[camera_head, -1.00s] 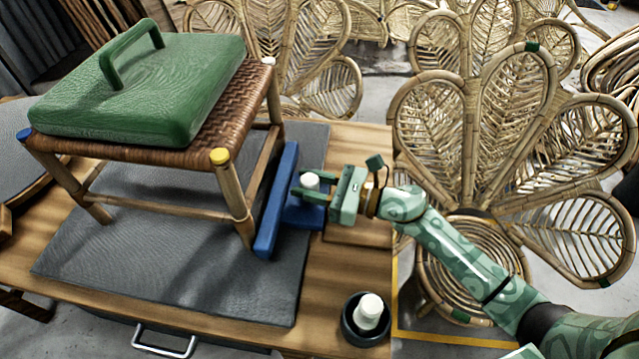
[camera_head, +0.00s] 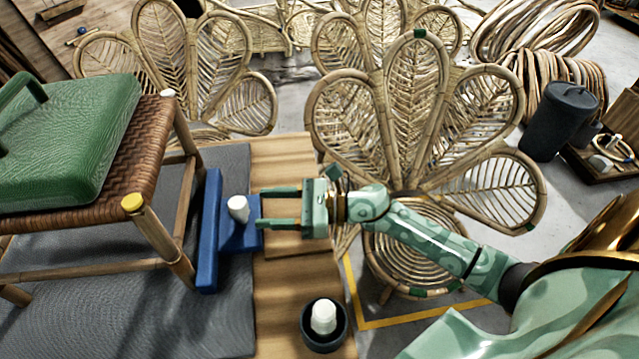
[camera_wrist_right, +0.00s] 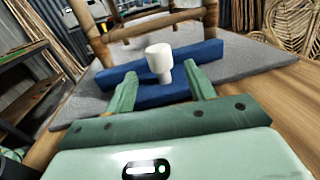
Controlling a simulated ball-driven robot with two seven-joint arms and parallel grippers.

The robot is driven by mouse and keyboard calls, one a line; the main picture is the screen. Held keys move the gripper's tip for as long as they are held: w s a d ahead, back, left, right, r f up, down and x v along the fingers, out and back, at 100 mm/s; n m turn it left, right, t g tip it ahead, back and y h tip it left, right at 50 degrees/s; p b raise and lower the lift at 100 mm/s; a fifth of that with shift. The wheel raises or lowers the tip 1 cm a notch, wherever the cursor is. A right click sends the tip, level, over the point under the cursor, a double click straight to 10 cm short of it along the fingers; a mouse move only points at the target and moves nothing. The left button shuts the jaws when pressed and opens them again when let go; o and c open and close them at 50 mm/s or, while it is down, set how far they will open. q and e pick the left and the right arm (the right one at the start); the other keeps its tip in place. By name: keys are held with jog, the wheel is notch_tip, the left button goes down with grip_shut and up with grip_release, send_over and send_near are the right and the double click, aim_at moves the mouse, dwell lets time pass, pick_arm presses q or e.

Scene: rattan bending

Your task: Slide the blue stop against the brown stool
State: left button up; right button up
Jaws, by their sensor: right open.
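The blue stop (camera_head: 208,232) lies on the grey mat, its long bar alongside the right legs of the brown stool (camera_head: 158,232). In the head view the bar looks very close to the near right leg; I cannot tell whether they touch. A white knob (camera_head: 238,208) stands on the stop's right part. My right gripper (camera_head: 262,208) is open and empty, to the right of the knob, its fingers pointing left. In the right wrist view the knob (camera_wrist_right: 159,62) stands just beyond and between the open fingertips (camera_wrist_right: 165,85). My left gripper is not in view.
A green weight with a handle (camera_head: 70,140) rests on the stool seat. A dark cup with a white object (camera_head: 323,318) stands near the table's front right. The wooden table (camera_head: 280,290) is clear between cup and stop. Rattan chairs (camera_head: 415,130) stand behind.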

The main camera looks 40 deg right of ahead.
jog(key=v, duration=0.9)
jog(key=shift+s+d, duration=0.15)
jog(key=shift+d, duration=0.1)
